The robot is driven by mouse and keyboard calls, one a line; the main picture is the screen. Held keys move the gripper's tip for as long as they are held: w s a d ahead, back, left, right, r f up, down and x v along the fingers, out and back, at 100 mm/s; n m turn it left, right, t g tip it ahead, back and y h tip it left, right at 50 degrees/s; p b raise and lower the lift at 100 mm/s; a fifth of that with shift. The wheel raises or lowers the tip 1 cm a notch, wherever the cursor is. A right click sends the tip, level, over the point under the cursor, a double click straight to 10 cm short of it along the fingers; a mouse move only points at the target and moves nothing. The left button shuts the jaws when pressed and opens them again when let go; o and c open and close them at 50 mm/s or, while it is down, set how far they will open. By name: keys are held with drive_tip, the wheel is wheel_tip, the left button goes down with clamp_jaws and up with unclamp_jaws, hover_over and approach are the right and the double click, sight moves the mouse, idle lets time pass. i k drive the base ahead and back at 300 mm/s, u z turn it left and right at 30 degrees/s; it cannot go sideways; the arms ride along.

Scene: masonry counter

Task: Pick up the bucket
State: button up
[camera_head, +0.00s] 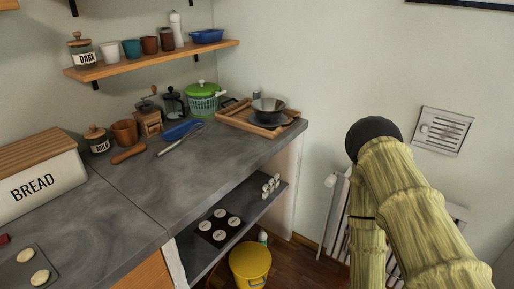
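A yellow bucket (250,264) stands on the floor at the bottom middle of the head view, beside the counter's lower shelf. Its round top shows, and its lower part is cut off by the picture edge. My bamboo-textured arm rises at the right, apart from the bucket. My gripper is not in view, so I cannot see whether it is open or shut.
A grey counter (110,195) carries a bread box (38,185), a green-lidded pot (203,98) and a wooden tray (232,118). The lower shelf (254,213) overhangs near the bucket. A small bottle (263,237) stands behind it. A radiator (335,215) is at the right.

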sight(250, 262)
drive_tip(key=z, duration=0.05)
drive_tip(key=k, duration=0.55)
drive_tip(key=u, duration=0.95)
drive_tip(key=i, duration=1.45)
drive_tip(key=z, duration=0.45)
